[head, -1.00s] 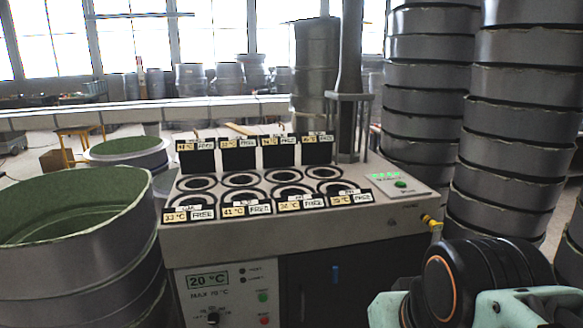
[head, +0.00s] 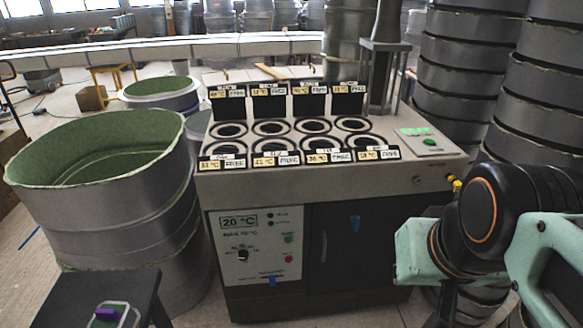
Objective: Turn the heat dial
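The heat dial (head: 243,255) is a small black knob on the pale control panel (head: 262,274) at the front left of the grey machine (head: 330,190). Above it a display (head: 239,222) reads 20 °C. A green button and a red button sit to the right of the dial. My arm, black with pale green parts, is at the right side of the head view, well to the right of the dial and apart from the machine's panel.
Several round wells with temperature and FREE labels cover the machine top. A large grey mould with green inside (head: 95,190) stands at left. A dark stool (head: 105,300) with a purple item is at bottom left. Stacked moulds (head: 465,75) rise at right. Floor before the panel looks clear.

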